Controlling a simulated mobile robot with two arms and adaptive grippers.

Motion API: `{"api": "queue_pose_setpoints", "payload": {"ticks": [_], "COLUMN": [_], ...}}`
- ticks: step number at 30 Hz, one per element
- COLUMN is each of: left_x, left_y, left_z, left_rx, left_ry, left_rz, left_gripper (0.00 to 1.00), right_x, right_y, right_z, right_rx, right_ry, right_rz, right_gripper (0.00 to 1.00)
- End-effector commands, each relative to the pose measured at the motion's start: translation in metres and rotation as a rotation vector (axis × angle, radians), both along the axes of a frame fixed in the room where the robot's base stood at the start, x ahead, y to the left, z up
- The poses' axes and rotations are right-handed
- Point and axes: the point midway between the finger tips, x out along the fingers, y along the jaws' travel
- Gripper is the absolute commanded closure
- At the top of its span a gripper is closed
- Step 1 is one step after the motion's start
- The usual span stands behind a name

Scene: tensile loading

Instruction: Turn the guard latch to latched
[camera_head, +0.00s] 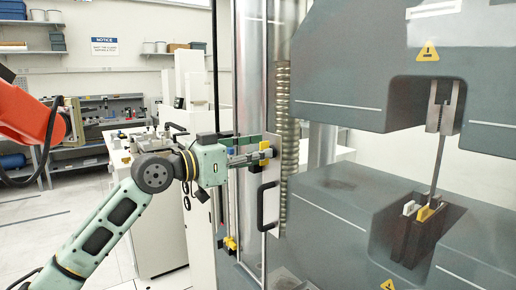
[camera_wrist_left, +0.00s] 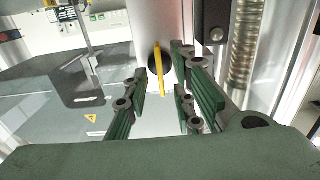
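The yellow guard latch (camera_head: 265,147) is at the edge of the clear guard panel, above its black handle (camera_head: 266,203). In the left wrist view the latch is a thin yellow lever (camera_wrist_left: 159,70), nearly upright, on a dark round base. My left gripper (camera_head: 248,158) points at the latch from the left, very close to it. In the wrist view its green fingers (camera_wrist_left: 160,92) are apart, with the lever seen in the gap beyond or between the tips. I cannot tell whether they touch it. My right gripper is not in view.
The grey testing machine (camera_head: 335,55) fills the right side, with a metal specimen (camera_head: 439,165) between its upper and lower grips. A ribbed column (camera_head: 283,120) stands just right of the latch. An orange arm (camera_head: 30,120) reaches in at the left. Benches and shelves are behind.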

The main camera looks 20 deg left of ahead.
Motion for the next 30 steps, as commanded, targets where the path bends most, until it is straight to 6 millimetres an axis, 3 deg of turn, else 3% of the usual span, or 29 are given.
{"api": "queue_pose_setpoints", "payload": {"ticks": [10,18,30], "left_x": [0.0046,0.0045,0.0046], "left_y": [-0.0034,-0.0033,-0.0032], "left_z": [-0.0005,-0.0006,-0.0004], "left_rx": [0.001,0.001,-0.003], "left_ry": [-0.001,-0.001,0.004], "left_rz": [0.001,0.001,0.001], "left_gripper": [0.77,1.0,1.0], "right_x": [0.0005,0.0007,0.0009], "right_y": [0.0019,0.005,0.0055], "right_z": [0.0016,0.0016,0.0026], "right_rx": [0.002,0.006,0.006], "right_ry": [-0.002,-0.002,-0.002], "right_rz": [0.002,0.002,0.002], "right_gripper": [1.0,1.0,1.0]}}
